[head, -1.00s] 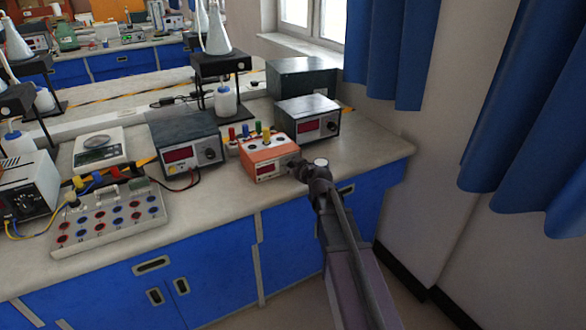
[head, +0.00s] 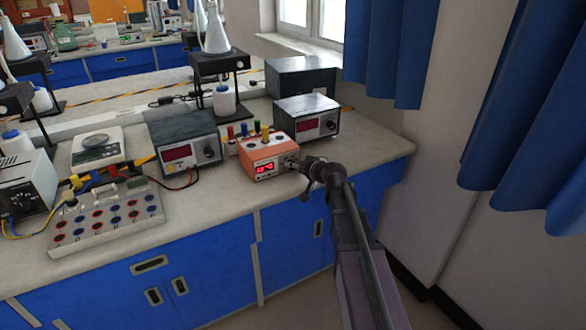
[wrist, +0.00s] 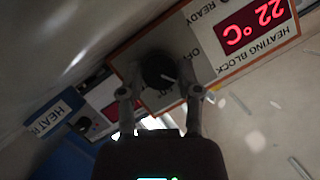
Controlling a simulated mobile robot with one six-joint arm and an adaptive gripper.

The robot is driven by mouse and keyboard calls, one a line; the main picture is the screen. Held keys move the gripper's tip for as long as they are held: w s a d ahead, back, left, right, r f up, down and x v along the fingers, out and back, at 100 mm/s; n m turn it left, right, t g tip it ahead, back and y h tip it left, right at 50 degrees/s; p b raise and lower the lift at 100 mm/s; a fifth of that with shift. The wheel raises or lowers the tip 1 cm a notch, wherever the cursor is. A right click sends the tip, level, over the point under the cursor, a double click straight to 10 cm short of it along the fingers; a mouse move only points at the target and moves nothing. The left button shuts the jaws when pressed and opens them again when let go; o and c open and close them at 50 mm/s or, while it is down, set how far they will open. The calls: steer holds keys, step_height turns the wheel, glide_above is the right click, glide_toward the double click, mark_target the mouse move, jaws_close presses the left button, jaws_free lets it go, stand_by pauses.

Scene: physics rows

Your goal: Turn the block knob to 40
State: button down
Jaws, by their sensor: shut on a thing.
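The heating block (head: 258,152) is an orange and white box on the bench, with several colored bottle tops standing in and behind it. Its red display is lit; in the wrist view the display (wrist: 252,27) reads 22 °C, tilted in the picture. In the head view my gripper (head: 300,165) covers the knob from the front right.
A dark instrument (head: 307,117) with a red display stands to the right and another (head: 184,140) to the left. A scale (head: 97,148) and a socket board (head: 105,215) lie further left. The bench front edge is near my arm; the right bench corner is clear.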

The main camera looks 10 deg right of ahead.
steer(key=shift+m+y, duration=0.3)
steer(key=shift+m, duration=0.2)
steer(key=shift+c, duration=1.5)
jaws_free()
steer(key=shift+s, duration=0.1)
